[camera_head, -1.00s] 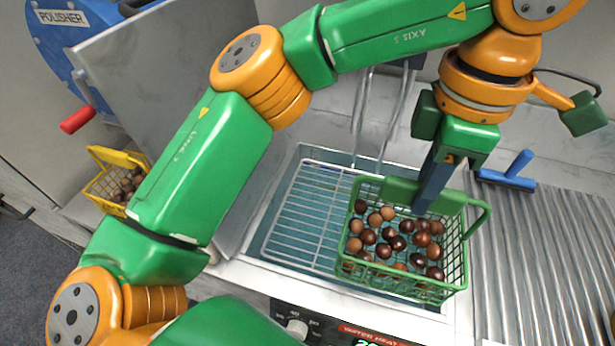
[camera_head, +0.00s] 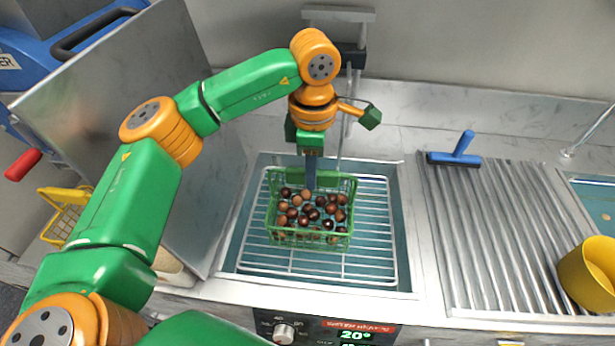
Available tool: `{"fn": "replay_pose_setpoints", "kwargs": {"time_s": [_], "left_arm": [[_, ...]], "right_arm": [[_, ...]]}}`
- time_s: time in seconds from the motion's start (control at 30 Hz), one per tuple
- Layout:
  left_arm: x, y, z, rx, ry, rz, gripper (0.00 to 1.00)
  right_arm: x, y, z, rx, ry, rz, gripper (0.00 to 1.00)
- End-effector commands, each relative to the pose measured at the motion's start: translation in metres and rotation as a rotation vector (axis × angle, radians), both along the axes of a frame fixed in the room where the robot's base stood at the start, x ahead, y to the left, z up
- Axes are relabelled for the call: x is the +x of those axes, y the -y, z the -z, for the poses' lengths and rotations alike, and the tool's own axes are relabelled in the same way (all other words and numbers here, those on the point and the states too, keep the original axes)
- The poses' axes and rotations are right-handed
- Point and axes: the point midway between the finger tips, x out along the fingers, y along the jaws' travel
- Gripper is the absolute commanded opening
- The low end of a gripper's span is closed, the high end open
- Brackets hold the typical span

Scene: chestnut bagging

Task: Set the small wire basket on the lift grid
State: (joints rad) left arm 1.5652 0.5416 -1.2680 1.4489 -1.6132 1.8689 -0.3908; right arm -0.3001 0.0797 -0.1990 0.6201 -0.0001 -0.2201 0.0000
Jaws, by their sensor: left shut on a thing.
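The small green wire basket (camera_head: 312,240) holds several brown chestnuts. It is over the left and middle part of the white lift grid (camera_head: 375,262), upright. I cannot tell whether its bottom touches the grid bars. My left gripper (camera_head: 309,185) is shut on the basket at its back green plate, reaching down from above; the fingertips are partly hidden among the chestnuts and basket. The grid lies in the water heater's basin, whose blue water shows between the bars. My right gripper is not in view.
A ribbed metal drainboard (camera_head: 500,230) lies to the right, with a blue squeegee (camera_head: 455,152) at its back and a yellow bucket (camera_head: 590,275) at its right. A yellow basket (camera_head: 66,215) stands left, behind my arm. A grey panel (camera_head: 150,110) rises left of the basin.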

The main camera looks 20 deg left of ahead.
Motion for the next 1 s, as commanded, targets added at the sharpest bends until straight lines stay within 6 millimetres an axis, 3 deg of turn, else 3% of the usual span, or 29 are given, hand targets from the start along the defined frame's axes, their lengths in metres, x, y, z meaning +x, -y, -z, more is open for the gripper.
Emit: {"fn": "replay_pose_setpoints", "kwargs": {"time_s": [0.2,0.43,0.83,0.87,0.9,0.97,1.0], "left_arm": [[0.006,-0.012,0.014,0.0,-0.001,-0.002,0.0],[0.006,-0.011,0.039,0.0,-0.002,0.0,0.0],[0.006,-0.011,0.05,0.0,0.002,0.0,0.0],[0.006,-0.011,0.049,0.0,0.001,0.0,0.26],[0.006,-0.011,0.049,0.0,0.001,0.0,0.37],[0.006,-0.011,0.049,0.0,0.001,0.0,0.51],[0.006,-0.011,0.048,0.0,0.001,0.0,0.51]], "right_arm": [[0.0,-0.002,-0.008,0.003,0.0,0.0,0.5],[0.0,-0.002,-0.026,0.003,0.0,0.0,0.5],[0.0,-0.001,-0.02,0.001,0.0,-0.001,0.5],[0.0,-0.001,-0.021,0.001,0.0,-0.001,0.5],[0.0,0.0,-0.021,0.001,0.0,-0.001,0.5],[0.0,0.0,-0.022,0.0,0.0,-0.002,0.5],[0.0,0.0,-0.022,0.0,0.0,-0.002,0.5]]}}
